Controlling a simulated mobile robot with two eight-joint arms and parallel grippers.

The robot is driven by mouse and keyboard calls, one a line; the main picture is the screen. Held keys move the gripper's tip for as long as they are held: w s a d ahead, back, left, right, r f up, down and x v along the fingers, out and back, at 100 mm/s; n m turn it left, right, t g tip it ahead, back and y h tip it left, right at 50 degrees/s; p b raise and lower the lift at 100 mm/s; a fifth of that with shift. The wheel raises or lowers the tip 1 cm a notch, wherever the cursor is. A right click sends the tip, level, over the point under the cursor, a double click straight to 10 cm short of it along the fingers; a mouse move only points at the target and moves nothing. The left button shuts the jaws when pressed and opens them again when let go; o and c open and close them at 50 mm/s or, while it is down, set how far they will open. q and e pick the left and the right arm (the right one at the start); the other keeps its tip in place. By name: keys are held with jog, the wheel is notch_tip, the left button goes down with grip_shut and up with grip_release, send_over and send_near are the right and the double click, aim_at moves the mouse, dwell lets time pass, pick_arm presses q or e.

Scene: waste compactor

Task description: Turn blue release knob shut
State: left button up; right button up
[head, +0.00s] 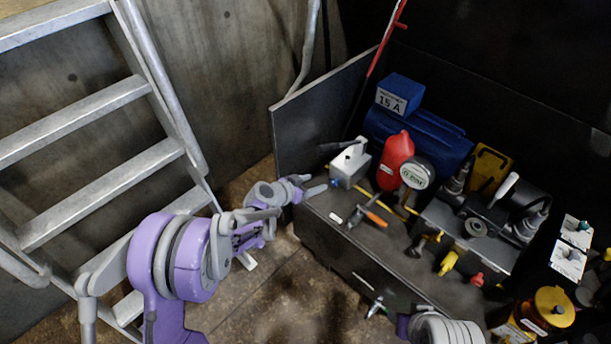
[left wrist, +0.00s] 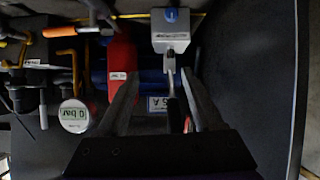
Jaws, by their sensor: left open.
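The blue release knob (head: 335,183) is a small blue piece on the near side of a light grey pump block (head: 350,165). In the left wrist view the blue knob (left wrist: 171,15) shows at the top, on the grey block (left wrist: 171,42). My left gripper (head: 312,184) is open and empty, its fingers just left of the knob in the head view. In the left wrist view its fingers (left wrist: 162,92) stand apart, with the pump's lever (left wrist: 172,78) seen between them. I cannot tell whether a fingertip touches the knob. My right gripper is out of view.
A red bottle (head: 395,160), a pressure gauge (head: 417,172) reading 0 bar and an orange-handled valve (head: 375,217) stand right of the block. A blue motor (head: 430,135) is behind. A dark panel (head: 325,110) rises behind my left gripper. A ladder (head: 90,130) stands at left.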

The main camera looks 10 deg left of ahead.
pick_arm(q)
jog(key=s+a+r+n+g+y+p, duration=0.1)
jog(key=s+r+p, duration=0.2)
jog(key=s+r, duration=0.4)
notch_tip(320, 180, up, 4)
jog(key=shift+f, duration=0.2)
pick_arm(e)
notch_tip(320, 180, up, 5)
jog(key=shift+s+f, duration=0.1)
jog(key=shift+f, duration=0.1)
pick_arm(q)
jog(key=s+a+r+n+g+y, duration=0.15)
jog(key=s+a, duration=0.25)
jog(key=s, duration=0.7)
jog(key=s+a+n+g+y, duration=0.1)
jog(key=s+a+n+y, duration=0.15)
jog(key=s, duration=0.85)
jog(key=s+a+n+g+y, duration=0.1)
jog(key=s+a+n+y, duration=0.2)
jog(key=s, duration=0.8)
jog(key=w+a+r+m+p, duration=0.1)
jog(key=w+r+p, duration=0.2)
jog(key=r+p, duration=1.1)
jog(key=shift+r, duration=0.7)
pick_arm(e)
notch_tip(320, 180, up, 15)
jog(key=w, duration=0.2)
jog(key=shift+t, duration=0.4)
